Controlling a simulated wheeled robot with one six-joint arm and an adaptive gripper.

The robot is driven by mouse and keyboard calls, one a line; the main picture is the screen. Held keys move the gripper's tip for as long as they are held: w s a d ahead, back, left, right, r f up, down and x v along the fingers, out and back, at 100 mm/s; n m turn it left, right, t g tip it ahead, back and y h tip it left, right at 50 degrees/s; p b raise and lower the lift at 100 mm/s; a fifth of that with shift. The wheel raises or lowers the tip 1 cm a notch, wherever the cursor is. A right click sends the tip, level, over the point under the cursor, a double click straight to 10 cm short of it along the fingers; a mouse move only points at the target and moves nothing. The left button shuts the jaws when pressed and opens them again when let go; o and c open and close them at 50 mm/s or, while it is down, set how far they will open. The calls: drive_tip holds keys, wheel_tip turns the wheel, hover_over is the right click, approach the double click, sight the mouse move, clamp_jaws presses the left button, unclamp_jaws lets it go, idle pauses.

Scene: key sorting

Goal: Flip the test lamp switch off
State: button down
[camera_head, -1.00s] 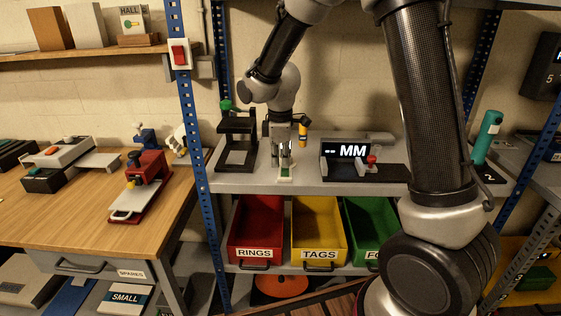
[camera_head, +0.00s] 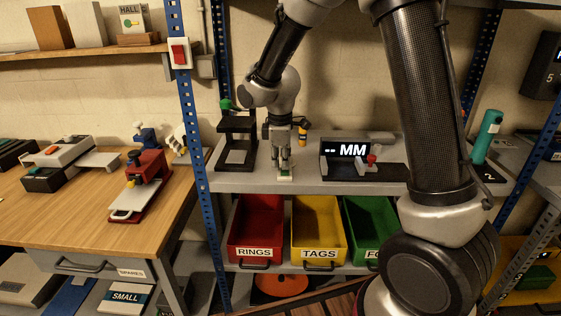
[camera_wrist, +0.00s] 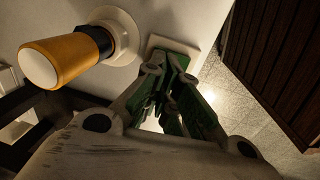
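My gripper (camera_head: 284,164) points down at the front of the grey shelf, over a small pale switch plate (camera_head: 286,177) with green on it. In the wrist view my green fingers (camera_wrist: 170,62) are close together and look shut, with nothing seen between their tips. Their tips are at the pale plate (camera_wrist: 168,42) and hide most of it, so the switch position and any contact cannot be told. A yellow-orange lamp-like piece with a black collar (camera_wrist: 68,55) stands beside it on a round white base. It also shows behind my gripper in the head view (camera_head: 303,133).
A black stand with a green knob (camera_head: 236,140) is left of my gripper. A gauge with an "MM" display (camera_head: 347,149) is to the right. Red, yellow and green bins (camera_head: 318,251) sit below the shelf. A red wall switch (camera_head: 179,54) is on the blue post.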

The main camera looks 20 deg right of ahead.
sight(281, 172)
drive_tip(key=shift+s+a, duration=0.15)
drive_tip(key=shift+s, duration=0.35)
wheel_tip(281, 172, up, 14)
drive_tip(key=s, duration=0.1)
drive_tip(key=shift+s+a, duration=0.25)
drive_tip(key=shift+s, duration=0.05)
drive_tip(key=shift+w+d+r, duration=0.15)
drive_tip(key=shift+w+d, duration=0.15)
drive_tip(key=shift+w, duration=0.35)
